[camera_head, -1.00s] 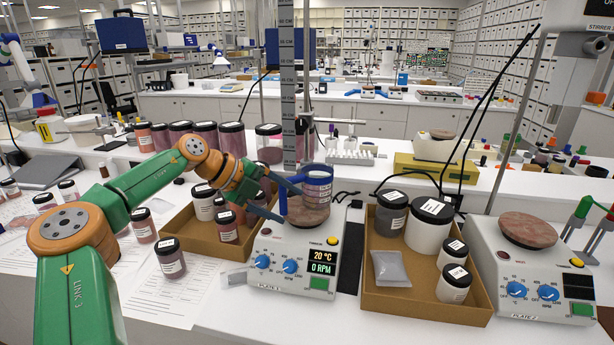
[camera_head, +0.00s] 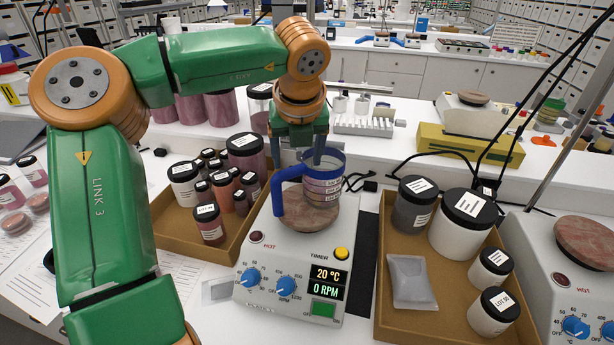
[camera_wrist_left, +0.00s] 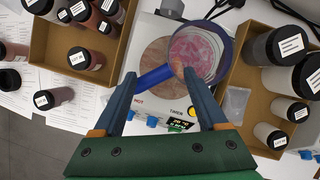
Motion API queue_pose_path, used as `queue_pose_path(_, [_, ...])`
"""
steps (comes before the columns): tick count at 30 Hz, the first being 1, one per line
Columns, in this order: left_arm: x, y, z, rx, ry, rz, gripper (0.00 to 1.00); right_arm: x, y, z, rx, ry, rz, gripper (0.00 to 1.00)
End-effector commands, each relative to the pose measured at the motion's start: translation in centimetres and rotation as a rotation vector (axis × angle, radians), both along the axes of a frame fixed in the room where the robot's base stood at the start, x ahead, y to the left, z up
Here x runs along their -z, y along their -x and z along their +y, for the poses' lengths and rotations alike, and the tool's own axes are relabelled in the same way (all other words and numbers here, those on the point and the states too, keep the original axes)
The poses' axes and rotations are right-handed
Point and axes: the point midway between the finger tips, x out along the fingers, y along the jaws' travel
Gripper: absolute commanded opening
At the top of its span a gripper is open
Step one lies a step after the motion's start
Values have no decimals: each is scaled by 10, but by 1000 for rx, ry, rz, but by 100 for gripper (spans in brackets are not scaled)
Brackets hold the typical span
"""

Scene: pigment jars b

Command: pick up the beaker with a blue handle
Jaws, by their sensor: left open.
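The beaker (camera_head: 324,188) has a blue rim and a blue handle (camera_head: 278,198) and holds something pinkish. It stands upright on the round brown top of the left stirrer plate (camera_head: 292,262). My left gripper (camera_head: 303,158) points down over the beaker from behind, open and empty. In the left wrist view the beaker (camera_wrist_left: 197,52) lies just beyond the fingers, and its blue handle (camera_wrist_left: 154,77) shows between the open fingertips (camera_wrist_left: 158,76). I cannot tell how far above the handle the fingertips are. My right gripper is not in view.
A cardboard tray of dark-lidded jars (camera_head: 170,238) stands left of the stirrer. Another tray (camera_head: 425,325) with jars and a grey pouch (camera_head: 410,281) stands to the right. A second stirrer (camera_head: 540,262) is at the far right. A white rack (camera_head: 362,124) stands behind.

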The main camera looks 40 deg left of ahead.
Motion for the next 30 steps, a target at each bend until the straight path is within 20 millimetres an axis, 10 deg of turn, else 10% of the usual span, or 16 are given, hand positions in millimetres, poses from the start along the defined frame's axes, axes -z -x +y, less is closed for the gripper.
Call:
queue_pose_path(8, [10,-2,3,0,2,3,75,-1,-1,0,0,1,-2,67])
queue_pose_path(17, [10,-2,3,-1,3,2,0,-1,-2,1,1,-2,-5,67])
queue_pose_path(30, [10,-2,3,0,2,3,0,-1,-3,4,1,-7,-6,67])
